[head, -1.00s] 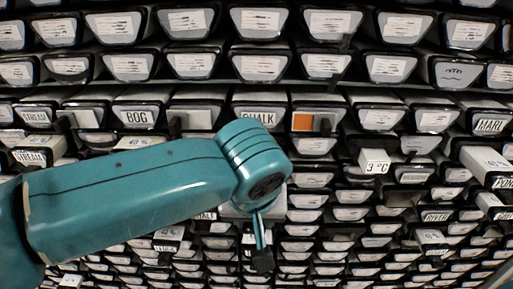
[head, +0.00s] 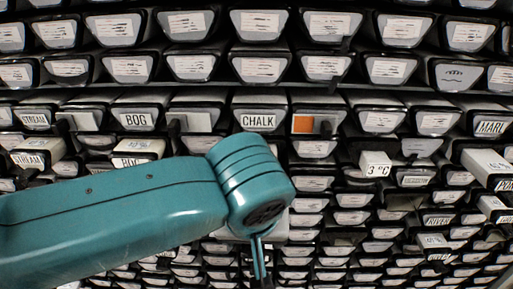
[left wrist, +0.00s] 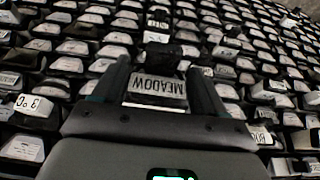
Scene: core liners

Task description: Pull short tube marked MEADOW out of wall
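The short tube marked MEADOW (left wrist: 155,87) shows its label upside down in the left wrist view. My left gripper (left wrist: 158,68) is open, with one dark finger on each side of this label. A gap seems to show between the label and the fingers; I cannot tell whether either touches. In the head view my left gripper (head: 262,268) points down at the lower middle, below the teal arm joint. The MEADOW label cannot be made out there. My right gripper is in neither view.
The wall is packed with rows of dark-rimmed tube ends. The 3 °C tube (head: 376,165) and the tubes at the right edge jut out.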

